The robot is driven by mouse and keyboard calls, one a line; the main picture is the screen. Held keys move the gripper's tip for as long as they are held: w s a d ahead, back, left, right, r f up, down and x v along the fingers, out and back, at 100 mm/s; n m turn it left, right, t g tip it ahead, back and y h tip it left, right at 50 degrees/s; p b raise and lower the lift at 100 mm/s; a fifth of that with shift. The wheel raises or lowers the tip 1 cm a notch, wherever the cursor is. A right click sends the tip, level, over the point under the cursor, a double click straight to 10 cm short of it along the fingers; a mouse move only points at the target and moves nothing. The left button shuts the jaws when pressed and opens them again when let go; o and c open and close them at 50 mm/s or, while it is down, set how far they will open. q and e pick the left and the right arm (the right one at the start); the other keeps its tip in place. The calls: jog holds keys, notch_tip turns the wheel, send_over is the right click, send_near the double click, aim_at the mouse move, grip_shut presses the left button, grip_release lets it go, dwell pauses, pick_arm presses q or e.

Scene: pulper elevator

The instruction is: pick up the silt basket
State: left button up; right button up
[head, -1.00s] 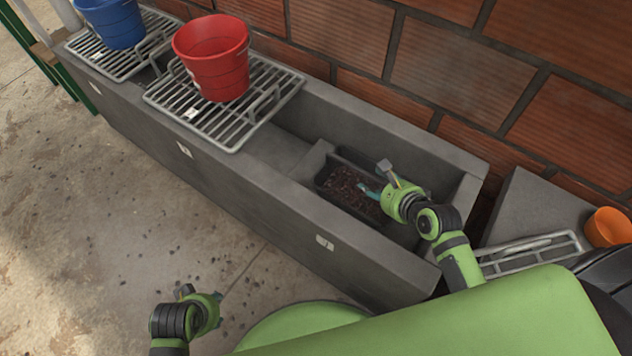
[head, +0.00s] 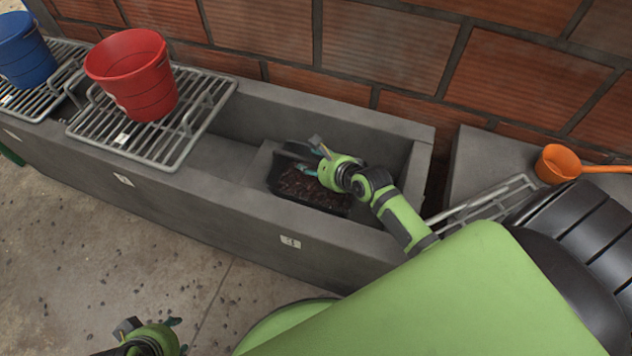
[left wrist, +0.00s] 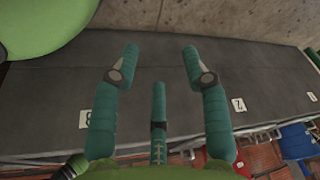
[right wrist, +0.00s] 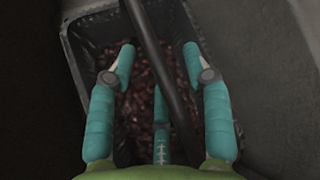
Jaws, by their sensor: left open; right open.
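The silt basket (head: 308,192) is a black rectangular bin with dark reddish-brown matter in it, down in the open bay of the concrete trough. My right gripper (head: 312,160) is over its far part. In the right wrist view the basket's rim (right wrist: 72,60) shows, and its dark handle bar (right wrist: 158,65) runs between the open fingers of my right gripper (right wrist: 158,62). I cannot tell whether they touch it. My left gripper (head: 150,328) is open and empty, low at the front of the trough; it also shows in the left wrist view (left wrist: 160,62).
The concrete trough (head: 210,205) has walls close around the basket. A red bucket (head: 135,80) stands on a metal grate (head: 175,150), and a blue bucket (head: 25,50) on another. An orange scoop (head: 560,163) lies on a ledge at right. A brick wall (head: 400,60) is behind.

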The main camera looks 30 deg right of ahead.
grip_shut()
jog(key=shift+r, duration=0.15)
jog(key=shift+r, duration=0.1)
